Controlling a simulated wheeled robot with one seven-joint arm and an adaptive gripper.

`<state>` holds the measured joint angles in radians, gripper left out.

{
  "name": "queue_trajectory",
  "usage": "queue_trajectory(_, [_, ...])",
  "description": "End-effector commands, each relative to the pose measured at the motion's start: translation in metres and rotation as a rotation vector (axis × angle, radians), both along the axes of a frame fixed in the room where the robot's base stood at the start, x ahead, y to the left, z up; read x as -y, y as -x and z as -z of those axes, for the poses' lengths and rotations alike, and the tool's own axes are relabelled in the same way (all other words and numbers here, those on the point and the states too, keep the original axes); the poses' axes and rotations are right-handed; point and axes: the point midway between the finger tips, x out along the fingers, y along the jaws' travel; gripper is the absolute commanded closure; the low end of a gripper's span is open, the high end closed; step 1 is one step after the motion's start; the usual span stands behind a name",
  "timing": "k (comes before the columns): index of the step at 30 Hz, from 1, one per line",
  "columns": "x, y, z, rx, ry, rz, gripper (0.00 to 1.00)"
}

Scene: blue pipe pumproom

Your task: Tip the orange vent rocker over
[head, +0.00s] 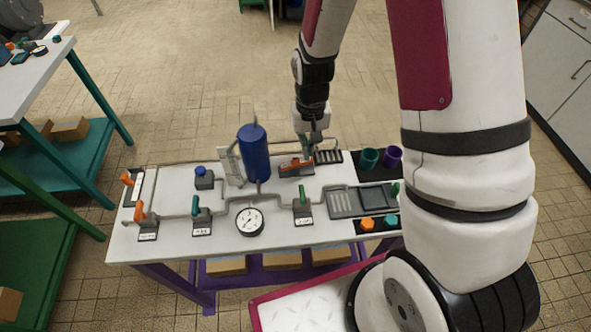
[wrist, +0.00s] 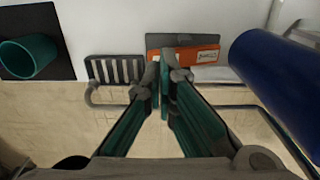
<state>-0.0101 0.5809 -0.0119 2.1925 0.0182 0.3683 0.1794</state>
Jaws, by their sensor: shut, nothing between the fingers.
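The orange vent rocker (head: 296,164) sits in a dark grey base on the white panel, just right of the blue cylinder. In the wrist view the rocker (wrist: 193,57) shows its orange face with a small white label. My gripper (head: 308,150) is shut and empty, pointing down at the rocker's right end. In the wrist view its green-padded fingertips (wrist: 166,73) overlap the left part of the rocker. I cannot tell whether they touch it. The rocker's end behind the fingertips is hidden.
The blue cylinder (head: 254,154) stands close to the left of the rocker. A slotted dark grille (head: 328,156) lies to its right, then a teal cup (head: 369,158) and a purple cup (head: 392,156). A round gauge (head: 250,221) and several valve handles are nearer the front.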

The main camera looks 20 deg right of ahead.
Motion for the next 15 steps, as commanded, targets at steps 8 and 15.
queue_trajectory(8, [0.0, 0.0, 0.0001, 0.0, 0.0, 0.0, 1.0])
queue_trajectory(15, [0.0, -0.0002, 0.0061, -0.001, 0.0, 0.0, 1.0])
